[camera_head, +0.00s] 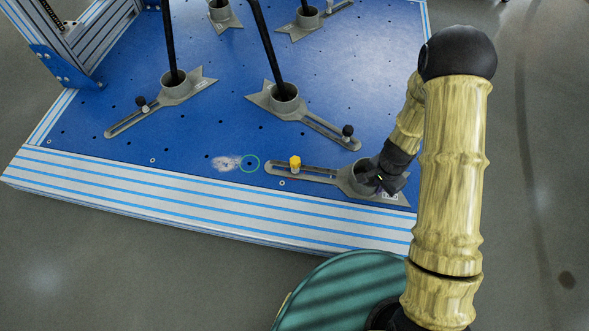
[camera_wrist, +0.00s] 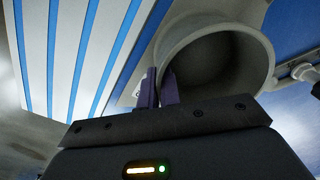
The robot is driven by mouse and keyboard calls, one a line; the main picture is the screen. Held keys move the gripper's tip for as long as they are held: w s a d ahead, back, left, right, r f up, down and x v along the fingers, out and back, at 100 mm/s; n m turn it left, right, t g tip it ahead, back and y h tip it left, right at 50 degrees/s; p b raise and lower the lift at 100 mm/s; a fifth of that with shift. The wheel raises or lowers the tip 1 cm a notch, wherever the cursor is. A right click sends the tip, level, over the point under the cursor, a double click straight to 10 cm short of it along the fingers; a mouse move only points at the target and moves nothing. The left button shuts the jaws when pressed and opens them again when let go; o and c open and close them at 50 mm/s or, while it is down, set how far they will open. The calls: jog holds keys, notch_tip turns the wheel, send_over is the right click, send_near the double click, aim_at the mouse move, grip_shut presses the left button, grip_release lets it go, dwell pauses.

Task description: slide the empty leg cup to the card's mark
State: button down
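The empty leg cup (camera_head: 360,172) is a grey open cup on a flat metal foot near the front edge of the blue plate. Its slotted arm (camera_head: 322,174) points left and carries a yellow knob (camera_head: 295,163). In the wrist view, the purple fingers of my gripper (camera_wrist: 160,89) are close together on the cup's rim (camera_wrist: 178,40), one on each side of the wall. A small pale label (camera_head: 390,196) shows on the foot.
Other leg cups holding dark legs stand behind, including one (camera_head: 285,96) with a black knob and one (camera_head: 175,82) further left. A whitish smudge (camera_head: 226,163) lies beside the ring. The striped front edge (camera_head: 200,197) runs below. The plate around the ring is clear.

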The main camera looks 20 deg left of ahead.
jog(key=shift+w+d, duration=0.25)
jog(key=shift+d, duration=0.65)
jog(key=shift+w+d, duration=0.2)
jog(key=shift+d, duration=0.7)
jog(key=shift+w+d, duration=0.25)
jog(key=shift+d, duration=0.65)
jog(key=c, duration=1.6)
grip_release()
jog(key=shift+c, duration=0.2)
notch_tip(320, 180, up, 6)
jog(key=p, duration=0.6)
